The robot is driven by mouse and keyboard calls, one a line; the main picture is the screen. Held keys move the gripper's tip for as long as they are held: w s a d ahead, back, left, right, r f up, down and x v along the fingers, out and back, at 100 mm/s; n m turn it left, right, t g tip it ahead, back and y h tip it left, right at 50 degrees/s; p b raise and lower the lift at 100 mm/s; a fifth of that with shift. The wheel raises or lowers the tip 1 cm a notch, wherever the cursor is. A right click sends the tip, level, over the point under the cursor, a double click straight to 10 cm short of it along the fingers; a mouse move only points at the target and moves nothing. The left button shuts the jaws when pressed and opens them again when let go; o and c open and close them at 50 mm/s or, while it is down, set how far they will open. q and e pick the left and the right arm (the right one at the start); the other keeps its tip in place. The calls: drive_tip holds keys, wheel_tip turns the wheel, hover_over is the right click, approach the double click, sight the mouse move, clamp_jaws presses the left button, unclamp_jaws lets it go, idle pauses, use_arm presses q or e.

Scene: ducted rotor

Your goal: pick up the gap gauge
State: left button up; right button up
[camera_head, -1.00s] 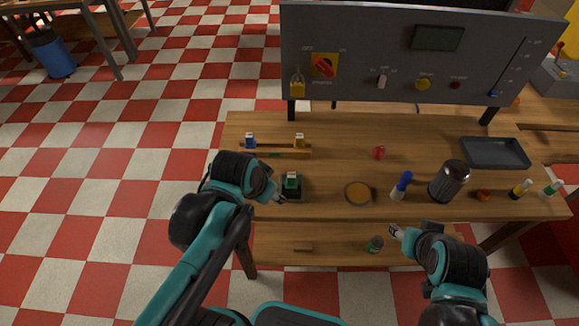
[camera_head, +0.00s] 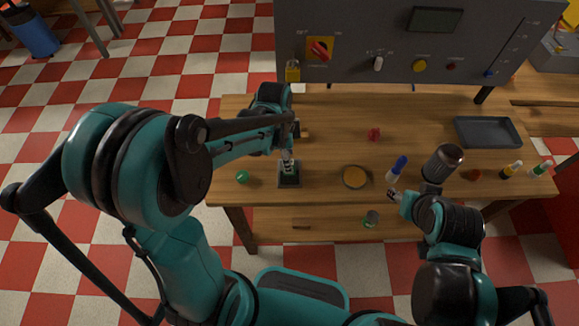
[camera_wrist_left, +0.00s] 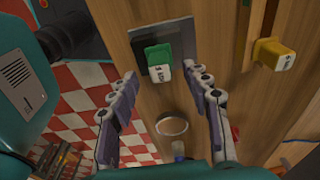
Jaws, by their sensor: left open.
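A green block with a white label, which looks like the gap gauge (camera_wrist_left: 158,58), stands in a dark square holder (camera_wrist_left: 183,45) in the left wrist view. In the head view the holder (camera_head: 289,182) is on the table's left part, with the green block (camera_head: 288,169) partly hidden by my gripper. My left gripper (camera_wrist_left: 161,75) is open, its two fingers either side of the green block in the picture; I cannot tell whether they touch it. My right gripper (camera_head: 394,195) is near the table's front edge by a blue-and-white marker; its finger state is too small to tell.
A yellow labelled block (camera_wrist_left: 275,53) stands beside the holder. A round amber dish (camera_head: 355,177), the blue-and-white marker (camera_head: 397,168) and a dark jar (camera_head: 442,163) stand to the right. A green round item (camera_head: 242,177) lies left. A grey panel (camera_head: 400,45) rises behind.

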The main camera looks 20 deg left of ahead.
use_arm(q)
wheel_tip(320, 180, down, 3)
drive_tip(key=shift+d+f+b, duration=0.15)
drive_tip(key=shift+f+b, duration=0.05)
drive_tip(key=shift+b, duration=0.25)
clamp_jaws()
drive_tip(key=shift+r, duration=0.1)
